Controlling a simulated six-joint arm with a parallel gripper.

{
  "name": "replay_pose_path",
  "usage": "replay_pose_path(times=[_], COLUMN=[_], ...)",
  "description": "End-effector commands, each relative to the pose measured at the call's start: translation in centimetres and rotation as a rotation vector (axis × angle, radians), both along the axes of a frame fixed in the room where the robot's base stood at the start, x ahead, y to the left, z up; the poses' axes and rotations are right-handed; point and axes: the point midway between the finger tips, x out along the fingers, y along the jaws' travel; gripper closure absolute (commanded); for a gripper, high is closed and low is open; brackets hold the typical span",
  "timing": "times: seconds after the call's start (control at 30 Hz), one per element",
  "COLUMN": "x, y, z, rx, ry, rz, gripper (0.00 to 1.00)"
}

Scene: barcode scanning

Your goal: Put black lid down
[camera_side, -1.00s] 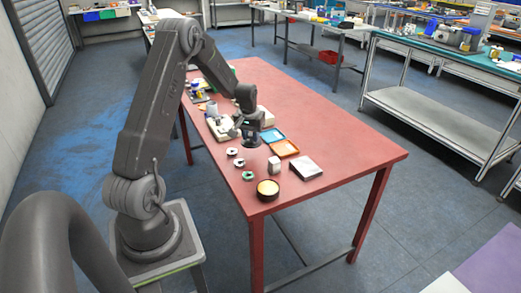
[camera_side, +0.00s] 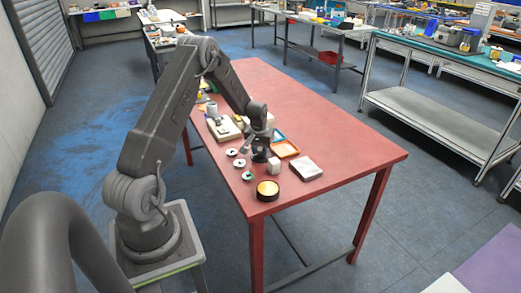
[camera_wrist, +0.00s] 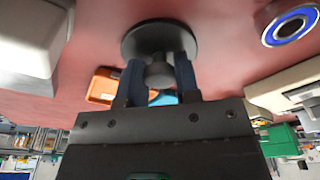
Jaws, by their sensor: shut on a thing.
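The black lid (camera_wrist: 160,37) is a dark disc with a round knob, held in my gripper (camera_wrist: 158,75), whose two blue fingers close on the knob. In the side view my gripper (camera_side: 261,146) points down with the lid (camera_side: 260,157) beneath it, low over the red table. I cannot tell whether the lid touches the table.
A small white box (camera_side: 274,166) stands close beside the lid. Several small rolls (camera_side: 239,163) lie to the left. The right side of the red table (camera_side: 350,150) is clear.

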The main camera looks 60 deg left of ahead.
Motion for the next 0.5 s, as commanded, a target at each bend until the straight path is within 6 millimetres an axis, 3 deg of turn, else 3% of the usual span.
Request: replay_pose_path(times=[0.3, 0.5], x=[0.00, 0.00], y=[0.00, 0.00], z=[-0.05, -0.01], rx=[0.000, 0.000], ry=[0.000, 0.000], rz=[0.000, 0.000], gripper=[0.44, 0.44])
